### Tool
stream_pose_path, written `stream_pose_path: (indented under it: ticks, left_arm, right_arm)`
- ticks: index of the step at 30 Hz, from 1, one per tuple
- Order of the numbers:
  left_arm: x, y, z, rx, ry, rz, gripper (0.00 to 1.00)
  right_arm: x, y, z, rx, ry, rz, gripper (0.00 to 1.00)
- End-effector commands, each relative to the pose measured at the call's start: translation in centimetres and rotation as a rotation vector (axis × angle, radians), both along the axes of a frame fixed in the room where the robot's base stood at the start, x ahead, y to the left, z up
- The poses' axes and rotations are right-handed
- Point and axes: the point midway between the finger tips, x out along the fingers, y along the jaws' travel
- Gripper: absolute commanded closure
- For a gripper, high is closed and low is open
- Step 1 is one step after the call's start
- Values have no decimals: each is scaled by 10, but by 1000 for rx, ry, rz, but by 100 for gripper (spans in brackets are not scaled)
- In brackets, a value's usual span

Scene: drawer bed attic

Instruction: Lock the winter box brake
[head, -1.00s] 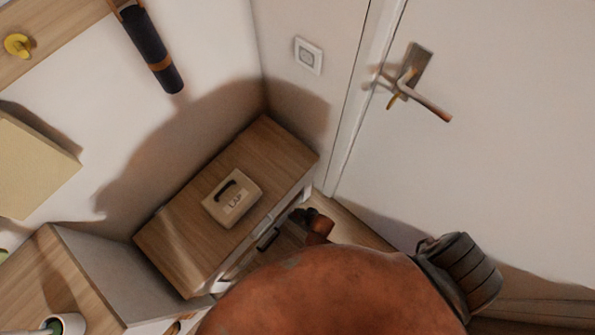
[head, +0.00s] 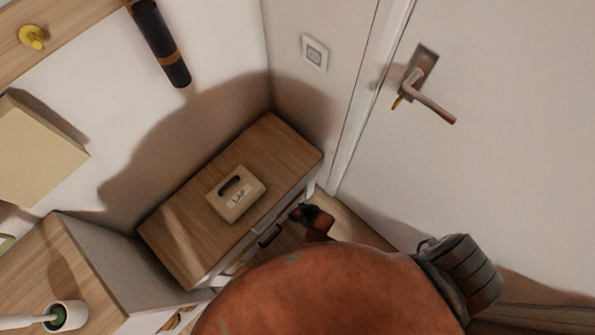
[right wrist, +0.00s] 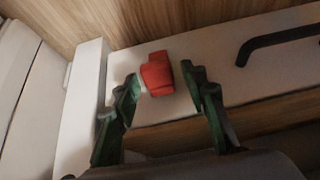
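A red block (right wrist: 158,74), which looks like the brake, sits on a pale panel (right wrist: 220,83) in the right wrist view. My right gripper (right wrist: 163,92) is open there, with one green finger on each side of the block's near end. The fingers look apart from the block, but I cannot tell how far ahead of them it lies. In the head view my right gripper (head: 303,214) is small and dark beside the low cabinet's front, and the red block is hidden there. My left gripper is not in view.
A black bar handle (right wrist: 285,39) is on the pale panel, to the right of the block. A box marked "LAP" (head: 236,205) lies on the wooden cabinet top (head: 277,147). A white door with a lever handle (head: 428,101) stands to the right.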

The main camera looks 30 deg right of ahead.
Motion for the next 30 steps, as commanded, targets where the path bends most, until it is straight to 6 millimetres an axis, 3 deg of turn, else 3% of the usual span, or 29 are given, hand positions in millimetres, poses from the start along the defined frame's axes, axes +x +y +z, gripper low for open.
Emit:
stream_pose_path:
  ticks: [14, 30]
  left_arm:
    - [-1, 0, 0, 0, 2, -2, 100]
    - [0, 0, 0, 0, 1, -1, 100]
  right_arm:
    - [-6, -3, 8, -1, 0, -1, 59]
    - [-44, -15, 73, 2, 0, 0, 59]
